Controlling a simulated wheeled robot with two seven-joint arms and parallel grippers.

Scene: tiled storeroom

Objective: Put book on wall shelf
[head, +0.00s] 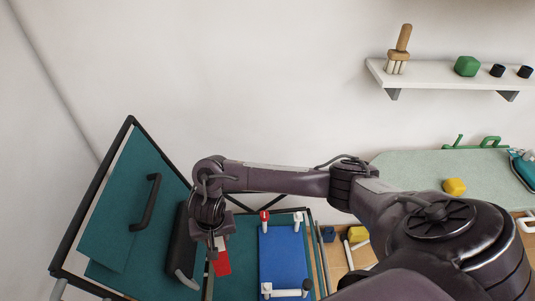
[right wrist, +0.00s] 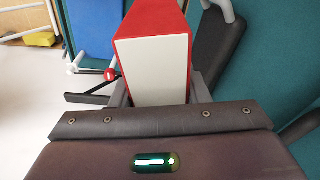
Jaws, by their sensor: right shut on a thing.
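A red book (head: 221,262) with a white page side hangs below my right gripper (head: 217,248) in the head view, at the lower left. In the right wrist view the book (right wrist: 152,65) sits between the two fingers, its white page edge facing the camera. The right gripper is shut on it. The white wall shelf (head: 430,75) is at the upper right of the head view, far from the book. My left gripper is not in view.
The shelf holds a wooden-handled brush (head: 399,52), a green block (head: 466,66) and two small black objects (head: 498,70). A teal, black-framed panel with a handle (head: 147,203) stands close left of the gripper. A blue board (head: 283,255) lies right. An ironing board (head: 420,170) sits below the shelf.

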